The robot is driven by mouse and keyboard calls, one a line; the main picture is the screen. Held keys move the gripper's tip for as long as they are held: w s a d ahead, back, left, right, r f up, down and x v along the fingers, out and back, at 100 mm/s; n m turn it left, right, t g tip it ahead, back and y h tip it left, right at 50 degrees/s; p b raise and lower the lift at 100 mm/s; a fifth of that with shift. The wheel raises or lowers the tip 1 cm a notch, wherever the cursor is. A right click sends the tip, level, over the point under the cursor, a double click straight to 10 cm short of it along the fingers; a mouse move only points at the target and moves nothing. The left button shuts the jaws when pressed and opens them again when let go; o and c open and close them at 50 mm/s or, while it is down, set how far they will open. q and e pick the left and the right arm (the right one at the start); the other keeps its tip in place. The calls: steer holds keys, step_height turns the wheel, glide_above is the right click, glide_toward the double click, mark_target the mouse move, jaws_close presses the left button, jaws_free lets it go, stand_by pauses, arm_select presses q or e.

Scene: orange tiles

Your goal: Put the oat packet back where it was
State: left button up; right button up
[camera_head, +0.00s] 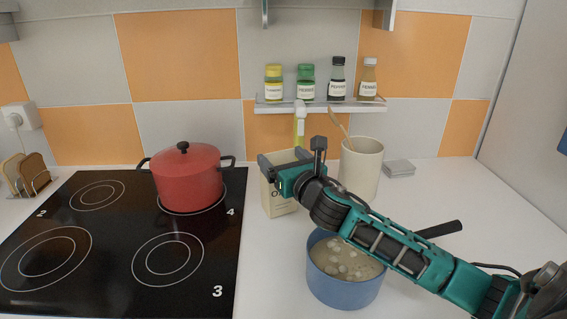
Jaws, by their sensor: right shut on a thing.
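The oat packet (280,202) is a cream box with dark lettering, upright at the back of the white counter, just right of the hob. My right gripper (285,168) is at the packet's upper part and is shut on it. The gripper and wrist hide part of the packet's top and right side. I cannot tell whether its base touches the counter. My left gripper is not in view.
A blue pot (345,288) with pale contents stands below my right forearm. A cream utensil jar (361,172) is right of the packet. A red pot (188,178) sits on the black hob (120,240). Several spice jars stand on the wall shelf (320,106).

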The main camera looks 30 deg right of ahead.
steer(key=shift+f, duration=0.2)
steer(key=o, duration=1.5)
steer(key=shift+f, duration=0.1)
steer(key=shift+c, duration=0.2)
steer(key=shift+r, duration=0.3)
steer(key=shift+s+f, duration=0.2)
steer(key=shift+s, duration=0.1)
steer(key=s+a, duration=0.2)
steer(key=s, duration=0.9)
steer(key=shift+b, duration=0.3)
steer(key=shift+s, duration=0.2)
